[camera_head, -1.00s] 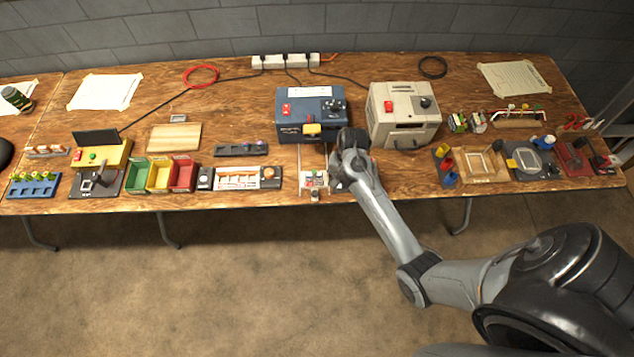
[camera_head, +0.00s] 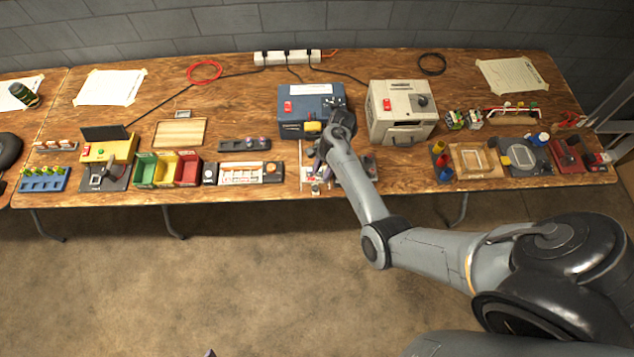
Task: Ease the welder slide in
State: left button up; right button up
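The blue welder (camera_head: 297,118) stands at the back middle of the table, with a red button and a yellow block (camera_head: 312,127) at its front. The welder slide (camera_head: 313,184) runs out from it toward the front table edge; small parts show at its near end. My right gripper (camera_head: 322,150) is over the slide just in front of the welder, with my arm beside it covering part of the slide. Its fingers are too small and hidden to tell their opening or contact. A small grey tip (camera_head: 210,352) at the bottom edge may be my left gripper.
A beige machine (camera_head: 402,112) stands right of the welder. Left of the slide are a tray of white and orange parts (camera_head: 240,173) and green, yellow and red bins (camera_head: 167,170). A wooden frame and dark fixtures (camera_head: 525,157) fill the right side. A power strip (camera_head: 287,57) lies behind.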

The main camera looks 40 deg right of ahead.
aim_at(316, 187)
jog(key=shift+b+x, duration=0.7)
jog(key=shift+x, duration=2.75)
grip_shut()
